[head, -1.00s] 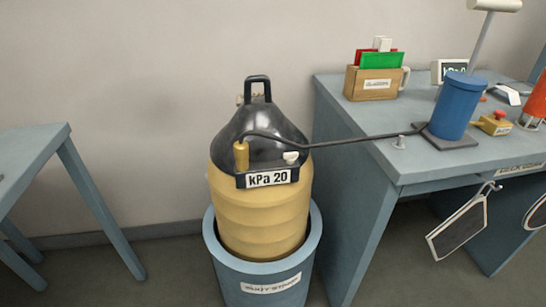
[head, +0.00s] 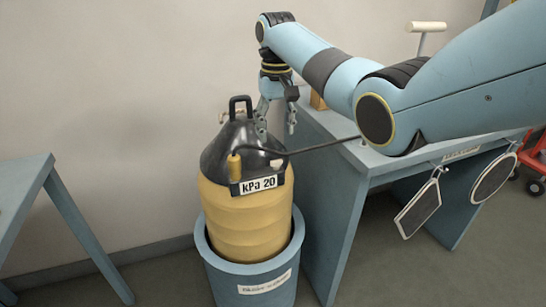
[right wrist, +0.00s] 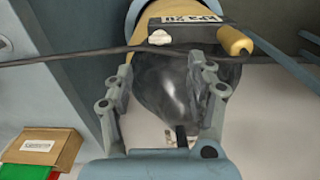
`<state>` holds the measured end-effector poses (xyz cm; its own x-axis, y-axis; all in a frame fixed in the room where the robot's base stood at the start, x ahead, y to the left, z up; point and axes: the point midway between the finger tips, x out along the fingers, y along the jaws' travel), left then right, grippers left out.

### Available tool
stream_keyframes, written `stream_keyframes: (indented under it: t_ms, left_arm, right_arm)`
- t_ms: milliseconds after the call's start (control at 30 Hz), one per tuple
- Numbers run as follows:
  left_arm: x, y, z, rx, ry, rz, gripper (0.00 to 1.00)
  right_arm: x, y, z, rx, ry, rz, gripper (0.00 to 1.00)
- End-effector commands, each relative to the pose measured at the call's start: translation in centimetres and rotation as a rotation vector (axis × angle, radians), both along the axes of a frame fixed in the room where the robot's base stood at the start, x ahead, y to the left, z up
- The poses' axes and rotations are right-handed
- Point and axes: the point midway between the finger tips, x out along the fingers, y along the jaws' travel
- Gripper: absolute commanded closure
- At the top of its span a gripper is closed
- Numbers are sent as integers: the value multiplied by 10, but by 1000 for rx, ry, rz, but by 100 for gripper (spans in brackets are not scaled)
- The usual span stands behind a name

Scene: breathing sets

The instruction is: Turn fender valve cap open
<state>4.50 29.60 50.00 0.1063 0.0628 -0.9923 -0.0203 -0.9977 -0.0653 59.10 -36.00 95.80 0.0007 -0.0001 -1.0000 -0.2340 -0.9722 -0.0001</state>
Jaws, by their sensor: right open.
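The fender (head: 245,215) is a ribbed yellow body with a black tapered top (head: 225,147) and a black handle. A small white cap (head: 276,163) sits on its front, above the "kPa 20" label (head: 258,185); the cap also shows in the right wrist view (right wrist: 160,38). A brass-coloured cylinder (head: 235,166) stands left of it, by the dark hose. My right gripper (head: 277,122) points down above the right side of the black top, open and empty. In the right wrist view its fingers (right wrist: 167,70) straddle the black top, with the white cap beyond the fingertips. My left gripper is out of view.
The fender stands in a blue bin (head: 205,248). The hose (head: 325,145) runs right to the blue-grey bench (head: 335,190), where round and square framed panels hang. A wooden box (right wrist: 55,148) is on the bench. Another table (head: 30,180) stands left, with free floor between.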

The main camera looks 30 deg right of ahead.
Motion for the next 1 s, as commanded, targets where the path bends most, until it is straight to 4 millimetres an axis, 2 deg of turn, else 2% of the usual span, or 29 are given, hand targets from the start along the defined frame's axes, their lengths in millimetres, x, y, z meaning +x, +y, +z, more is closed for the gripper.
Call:
stream_keyframes:
  t_ms: [33, 200, 400, 533, 833, 1000]
  left_arm:
    - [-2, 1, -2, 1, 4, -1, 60]
    - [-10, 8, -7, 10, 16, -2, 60]
    - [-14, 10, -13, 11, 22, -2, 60]
    - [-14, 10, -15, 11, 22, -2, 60]
    - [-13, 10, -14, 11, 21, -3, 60]
    - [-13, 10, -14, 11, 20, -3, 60]
  right_arm:
    - [-2, 0, -12, 0, 5, 0, 44]
    - [-1, 1, -48, 1, 5, 0, 44]
    - [-1, 1, -78, 1, 3, 0, 44]
    - [-1, 1, -86, 0, 2, 1, 44]
    - [-1, 0, -87, 0, 1, 1, 46]
    - [-1, 1, -87, 0, 1, 1, 68]
